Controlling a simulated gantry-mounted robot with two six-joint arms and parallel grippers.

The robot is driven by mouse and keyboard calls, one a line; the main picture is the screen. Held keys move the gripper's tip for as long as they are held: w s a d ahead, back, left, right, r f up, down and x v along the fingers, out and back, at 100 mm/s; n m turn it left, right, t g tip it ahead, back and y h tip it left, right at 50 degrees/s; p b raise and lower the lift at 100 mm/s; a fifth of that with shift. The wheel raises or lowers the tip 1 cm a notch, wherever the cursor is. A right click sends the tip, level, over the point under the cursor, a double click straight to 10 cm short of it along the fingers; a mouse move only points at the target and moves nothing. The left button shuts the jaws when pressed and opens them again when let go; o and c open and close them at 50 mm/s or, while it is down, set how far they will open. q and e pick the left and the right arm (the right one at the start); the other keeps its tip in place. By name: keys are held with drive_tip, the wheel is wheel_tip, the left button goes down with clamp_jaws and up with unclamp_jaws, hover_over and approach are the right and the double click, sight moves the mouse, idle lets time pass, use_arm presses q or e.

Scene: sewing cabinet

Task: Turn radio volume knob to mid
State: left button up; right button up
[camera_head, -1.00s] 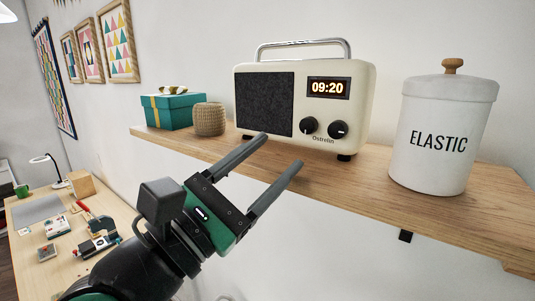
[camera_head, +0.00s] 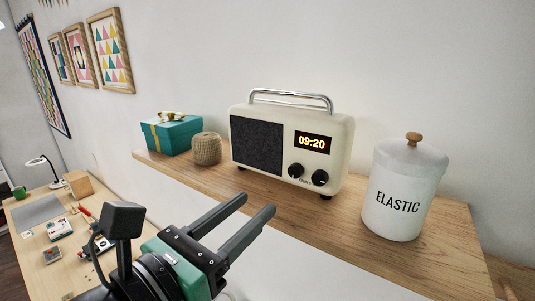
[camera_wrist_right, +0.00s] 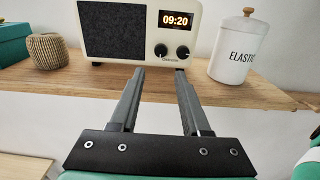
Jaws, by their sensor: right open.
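The cream radio (camera_head: 290,123) stands on the wooden shelf, with a dark speaker panel, a display reading 09:20 and two black knobs at its lower right. The left knob (camera_head: 297,170) and the right knob (camera_head: 319,178) sit side by side below the display. Which one is the volume knob I cannot tell. My right gripper (camera_head: 258,206) is open and empty, in front of and below the radio, apart from it. In the right wrist view the fingertips (camera_wrist_right: 159,70) point toward the radio (camera_wrist_right: 141,7), below its knobs.
The shelf (camera_head: 447,253) also bears a white ELASTIC canister (camera_head: 401,187) right of the radio, and a twine ball (camera_head: 206,148) and teal gift box (camera_head: 171,134) on the left. A cluttered table (camera_head: 30,236) lies lower left. The space before the shelf is free.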

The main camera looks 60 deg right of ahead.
sight(293, 172)
drive_tip(key=d+p, duration=0.1)
drive_tip(key=d, duration=0.2)
drive_tip(key=s+d, duration=0.1)
drive_tip(key=d, duration=0.3)
drive_tip(key=s+d+p, duration=0.1)
drive_tip(key=d, duration=0.3)
drive_tip(key=shift+d+p, duration=0.25)
drive_tip(key=shift+p, duration=0.1)
clamp_jaws()
